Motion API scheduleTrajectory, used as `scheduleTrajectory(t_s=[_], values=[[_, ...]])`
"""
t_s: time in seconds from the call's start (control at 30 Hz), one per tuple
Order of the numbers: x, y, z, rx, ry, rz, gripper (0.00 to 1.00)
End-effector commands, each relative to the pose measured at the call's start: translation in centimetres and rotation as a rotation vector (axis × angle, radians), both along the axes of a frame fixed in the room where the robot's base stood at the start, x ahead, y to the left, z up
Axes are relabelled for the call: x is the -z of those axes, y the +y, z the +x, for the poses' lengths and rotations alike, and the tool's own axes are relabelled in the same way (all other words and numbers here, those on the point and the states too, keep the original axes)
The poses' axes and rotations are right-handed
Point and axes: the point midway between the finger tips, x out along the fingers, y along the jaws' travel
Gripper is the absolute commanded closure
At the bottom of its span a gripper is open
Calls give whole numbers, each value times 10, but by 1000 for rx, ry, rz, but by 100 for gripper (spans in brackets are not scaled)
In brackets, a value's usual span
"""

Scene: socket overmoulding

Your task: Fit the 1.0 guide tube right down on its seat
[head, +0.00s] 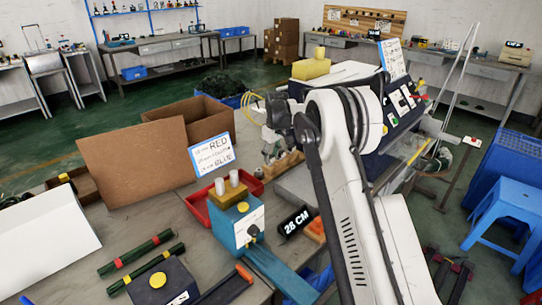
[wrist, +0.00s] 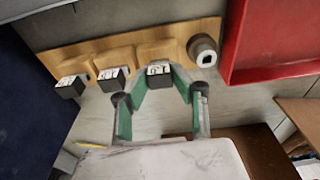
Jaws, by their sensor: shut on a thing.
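In the wrist view a pale wooden rack (wrist: 100,52) carries a row of small dark blocks with white labels. My gripper (wrist: 160,82) has its green-padded fingers on either side of the right-hand labelled block (wrist: 158,70), shut on it. Its label is too small to read surely as 1.0. It is at the rack; whether it touches its seat is hidden. In the head view my gripper (head: 270,150) is over the wooden rack (head: 284,165), partly behind my arm.
Two other labelled blocks, a left one (wrist: 71,86) and a middle one (wrist: 112,76), stand close on the left. A red tray (wrist: 275,50) borders the rack's right. In the head view a cardboard box (head: 205,118) and a teal fixture (head: 237,225) are nearby.

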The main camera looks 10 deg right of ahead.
Motion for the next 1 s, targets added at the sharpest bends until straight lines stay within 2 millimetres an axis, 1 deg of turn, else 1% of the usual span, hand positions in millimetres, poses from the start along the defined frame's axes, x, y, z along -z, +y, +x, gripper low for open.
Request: scheduleTrajectory(t_s=[0.13,0.17,0.3,0.57,0.67,0.77,1.0], values=[[4,0,0,0,0,0,100],[3,0,0,0,0,0,72],[3,0,0,0,0,0,54],[2,0,0,0,0,0,54],[-3,0,0,0,0,0,54],[-15,-1,-2,0,0,0,54],[-61,-4,-7,0,0,0,54]])
